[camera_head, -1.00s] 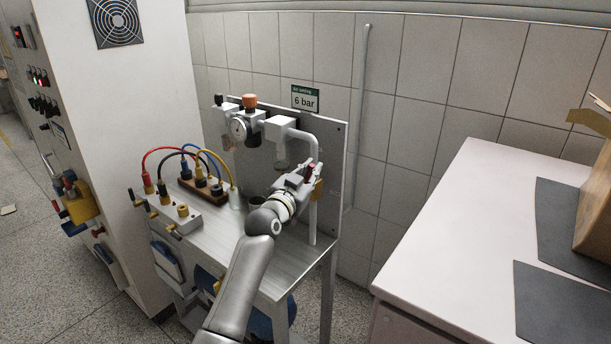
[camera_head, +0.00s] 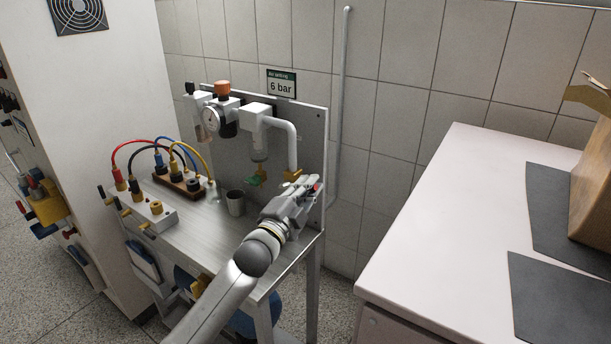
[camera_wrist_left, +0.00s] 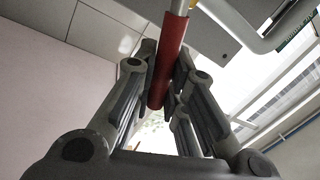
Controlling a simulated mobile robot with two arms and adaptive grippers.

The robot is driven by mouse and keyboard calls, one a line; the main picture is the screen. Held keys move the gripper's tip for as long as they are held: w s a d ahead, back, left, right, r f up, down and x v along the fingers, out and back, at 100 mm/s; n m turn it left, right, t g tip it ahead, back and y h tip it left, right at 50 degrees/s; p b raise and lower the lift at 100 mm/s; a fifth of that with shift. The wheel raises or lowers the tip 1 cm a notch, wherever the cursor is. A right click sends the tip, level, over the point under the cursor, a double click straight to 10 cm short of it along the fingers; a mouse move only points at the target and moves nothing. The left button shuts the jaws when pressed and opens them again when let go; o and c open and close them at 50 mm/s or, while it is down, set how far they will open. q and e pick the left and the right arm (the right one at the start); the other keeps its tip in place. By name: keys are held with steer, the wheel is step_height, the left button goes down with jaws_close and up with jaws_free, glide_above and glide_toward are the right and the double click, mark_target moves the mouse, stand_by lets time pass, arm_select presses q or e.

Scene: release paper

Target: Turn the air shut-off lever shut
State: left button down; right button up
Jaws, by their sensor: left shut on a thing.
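The red lever handle (camera_wrist_left: 168,62) runs between the fingers of my left gripper in the left wrist view, and the gripper is shut on it. In the head view my left gripper (camera_head: 307,190) is at the right edge of the metal bench, just right of and below the brass valve body (camera_head: 291,175) on the grey air pipe (camera_head: 292,145). Only a small red piece of the lever shows at the fingertips there. The gripper and wrist hide most of the lever and the lower pipe. My right gripper is not in view.
The air regulator with its round gauge (camera_head: 211,119) and orange knob is on the grey back panel (camera_head: 312,130). A grey cup (camera_head: 235,203) and a terminal block with coloured cables (camera_head: 178,184) stand on the bench. A white-topped counter (camera_head: 440,230) is at right.

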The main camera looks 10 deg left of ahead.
arm_select(q)
steer(key=shift+s+d+f+m+h+b, duration=0.1)
steer(key=shift+d+f+m+h+b, duration=0.15)
steer(key=shift+f+m, duration=0.65)
steer(key=shift+f+m+h+b, duration=0.25)
steer(key=shift+f+m+b, duration=0.1)
steer(key=shift+m, duration=0.5)
steer(key=shift+f+m+h+b, duration=0.2)
steer(key=shift+f+m+b, duration=0.15)
steer(key=shift+m, duration=0.5)
steer(key=c, duration=1.5)
jaws_free()
steer(key=shift+o, duration=0.2)
steer(key=v, duration=1.2)
steer(key=shift+r, duration=0.2)
